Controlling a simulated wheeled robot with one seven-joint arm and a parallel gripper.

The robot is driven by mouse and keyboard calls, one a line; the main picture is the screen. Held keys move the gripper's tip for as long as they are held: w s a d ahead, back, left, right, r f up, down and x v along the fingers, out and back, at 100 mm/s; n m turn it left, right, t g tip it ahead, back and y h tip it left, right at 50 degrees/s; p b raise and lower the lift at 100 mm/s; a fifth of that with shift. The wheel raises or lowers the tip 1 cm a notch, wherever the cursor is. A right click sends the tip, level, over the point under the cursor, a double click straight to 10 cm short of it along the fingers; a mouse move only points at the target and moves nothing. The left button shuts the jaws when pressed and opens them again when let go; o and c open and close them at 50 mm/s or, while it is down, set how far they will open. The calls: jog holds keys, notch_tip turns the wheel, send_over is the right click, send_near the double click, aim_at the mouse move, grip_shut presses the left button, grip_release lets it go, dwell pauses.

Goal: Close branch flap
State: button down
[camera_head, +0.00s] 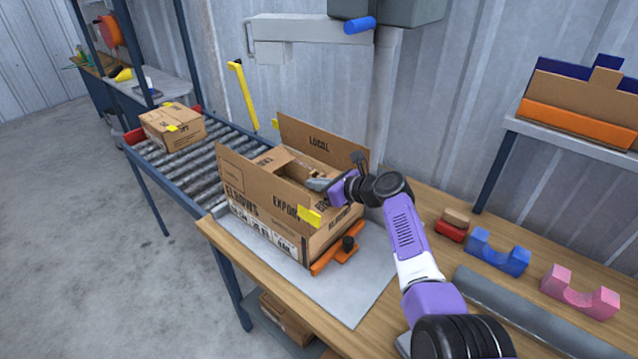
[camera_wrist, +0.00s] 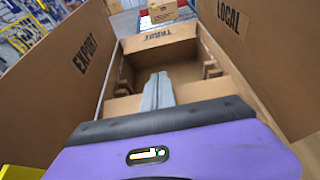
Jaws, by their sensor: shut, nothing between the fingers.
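An open cardboard box (camera_head: 262,222) stands on the bench; the wrist view looks down into it (camera_wrist: 165,65). Its long flap marked EXPORT (camera_head: 250,187) stands up at the front and also shows at left in the wrist view (camera_wrist: 75,70). The flap marked LOCAL (camera_head: 310,146) stands up at the back, at right in the wrist view (camera_wrist: 245,50). The far short panel (camera_wrist: 160,40) bears a word I read as TRUNK. I cannot read the word branch anywhere; my arm partly hides the near short end. My gripper (camera_head: 315,184) is shut and empty over the near part of the opening (camera_wrist: 158,78).
An orange clamp (camera_head: 335,255) with a black knob sits at the box's near end. A roller conveyor (camera_head: 190,152) with a closed box (camera_head: 172,128) extends left. Blue (camera_head: 498,252) and pink cradles (camera_head: 580,292) and a grey pipe (camera_head: 535,315) lie at right.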

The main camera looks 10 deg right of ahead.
jog(key=shift+w+a+f, duration=0.1)
jog(key=shift+w+f, duration=0.15)
jog(key=shift+f, duration=0.3)
jog(key=shift+f+b, duration=0.1)
jog(key=shift+b, duration=0.2)
jog(key=shift+s+p, duration=0.15)
jog(key=shift+p, duration=0.15)
